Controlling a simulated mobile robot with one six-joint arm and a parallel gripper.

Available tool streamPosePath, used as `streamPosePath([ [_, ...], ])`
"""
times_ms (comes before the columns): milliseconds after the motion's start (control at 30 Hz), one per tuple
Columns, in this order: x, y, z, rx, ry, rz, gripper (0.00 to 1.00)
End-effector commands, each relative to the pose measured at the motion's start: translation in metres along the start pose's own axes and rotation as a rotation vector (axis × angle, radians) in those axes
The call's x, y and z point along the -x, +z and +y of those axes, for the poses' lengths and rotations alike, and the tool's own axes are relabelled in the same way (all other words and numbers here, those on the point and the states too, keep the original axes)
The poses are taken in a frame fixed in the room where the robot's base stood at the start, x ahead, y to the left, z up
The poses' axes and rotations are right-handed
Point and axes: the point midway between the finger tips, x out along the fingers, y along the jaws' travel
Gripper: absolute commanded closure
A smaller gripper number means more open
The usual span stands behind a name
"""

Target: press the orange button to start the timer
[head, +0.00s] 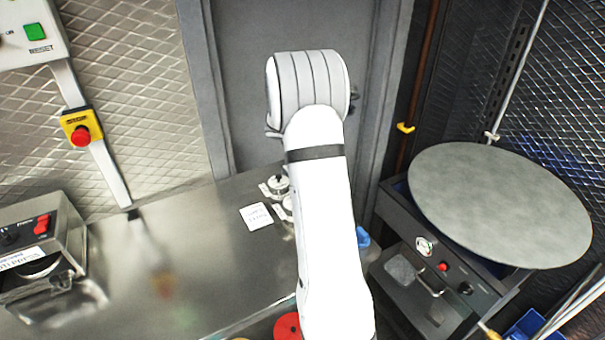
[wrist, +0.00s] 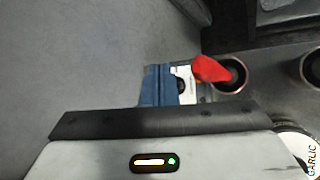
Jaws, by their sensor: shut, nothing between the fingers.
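I cannot make out a clearly orange button in either view. A pale control panel (head: 22,54) is cut off at the upper left of the head view. In the head view my white arm stands over the counter's right part and mostly hides the gripper. The gripper is far from the panel.
A red stop button (head: 81,136) sits on a yellow box on the panel's post. A boxy appliance (head: 42,240) with red switches stands on the steel counter (head: 190,235). A large round plate (head: 500,205) tops the unit at right. Metal cups (wrist: 228,75) lie near the gripper.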

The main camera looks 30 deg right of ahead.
Motion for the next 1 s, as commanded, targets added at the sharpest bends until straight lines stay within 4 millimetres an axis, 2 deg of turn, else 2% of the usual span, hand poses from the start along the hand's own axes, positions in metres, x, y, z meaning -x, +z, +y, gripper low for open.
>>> streamPosePath([
  [467,-0.006,-0.003,-0.005,-0.003,-0.002,-0.001,1.00],
  [1000,-0.055,-0.039,-0.041,-0.004,-0.003,-0.002,1.00],
])
